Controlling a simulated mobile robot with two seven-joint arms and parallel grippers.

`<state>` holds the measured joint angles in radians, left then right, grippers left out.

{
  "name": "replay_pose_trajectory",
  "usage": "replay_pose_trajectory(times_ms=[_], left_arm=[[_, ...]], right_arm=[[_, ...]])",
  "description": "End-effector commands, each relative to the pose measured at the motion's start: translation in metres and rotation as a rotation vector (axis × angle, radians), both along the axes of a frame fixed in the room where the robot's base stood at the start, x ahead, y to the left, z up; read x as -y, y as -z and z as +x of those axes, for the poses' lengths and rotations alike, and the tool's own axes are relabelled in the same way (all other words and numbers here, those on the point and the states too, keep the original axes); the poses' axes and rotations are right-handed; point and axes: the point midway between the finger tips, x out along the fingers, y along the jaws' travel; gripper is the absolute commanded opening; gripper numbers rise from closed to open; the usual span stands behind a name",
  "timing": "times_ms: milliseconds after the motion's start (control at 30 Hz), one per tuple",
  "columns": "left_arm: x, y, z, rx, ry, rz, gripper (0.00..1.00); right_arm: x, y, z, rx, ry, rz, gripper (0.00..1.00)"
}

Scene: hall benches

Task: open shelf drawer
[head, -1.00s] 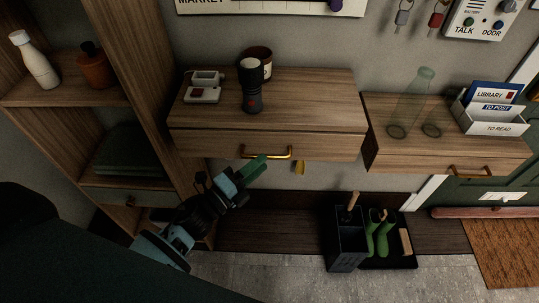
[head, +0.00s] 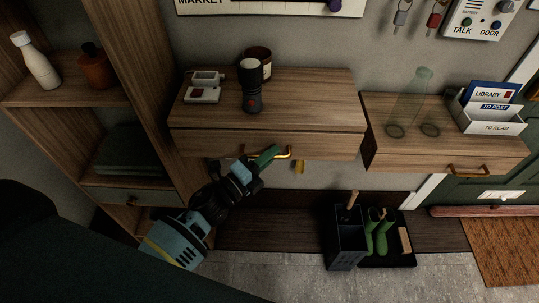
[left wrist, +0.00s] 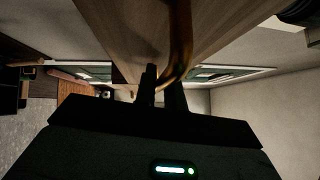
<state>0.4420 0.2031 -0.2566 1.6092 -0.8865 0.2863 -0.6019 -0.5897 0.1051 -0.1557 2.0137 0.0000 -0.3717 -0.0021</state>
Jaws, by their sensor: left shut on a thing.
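The wooden shelf drawer (head: 215,144) is in the middle wall shelf in the head view. Its front looks flush under the shelf top, with no clear gap. A brass bar handle (head: 284,155) is on its front. My left gripper (head: 264,157) is at the left part of this handle, with its green fingers shut on it. In the left wrist view the handle (left wrist: 181,35) runs down to the dark fingers (left wrist: 162,90), and the drawer's wood is close above. The fingers hide part of the handle. My right gripper is not in view.
On the shelf top stand a black flashlight (head: 251,88), a dark cup (head: 258,60) and a small white device (head: 203,94). A second shelf (head: 440,148) with a glass bottle and letter holder is at right. A black boot tray (head: 400,258) is on the floor below.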

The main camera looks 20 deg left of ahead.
Motion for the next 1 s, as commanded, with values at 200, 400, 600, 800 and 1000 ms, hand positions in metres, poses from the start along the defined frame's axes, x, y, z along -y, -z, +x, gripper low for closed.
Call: replay_pose_trajectory(times_ms=[200,400,600,800,1000], left_arm=[[0.000,0.000,0.000,0.000,0.000,0.000,0.00],[0.006,0.001,-0.020,-0.003,0.002,-0.001,0.00],[0.018,0.002,-0.061,-0.005,0.002,-0.003,0.00],[0.029,0.003,-0.101,-0.006,0.002,-0.002,0.00],[0.036,0.002,-0.126,-0.004,0.002,-0.001,0.00]], right_arm=[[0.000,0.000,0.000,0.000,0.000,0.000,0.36],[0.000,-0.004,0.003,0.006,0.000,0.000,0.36],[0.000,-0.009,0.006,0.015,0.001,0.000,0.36],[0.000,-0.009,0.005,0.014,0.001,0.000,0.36],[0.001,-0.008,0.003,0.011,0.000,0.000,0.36]])
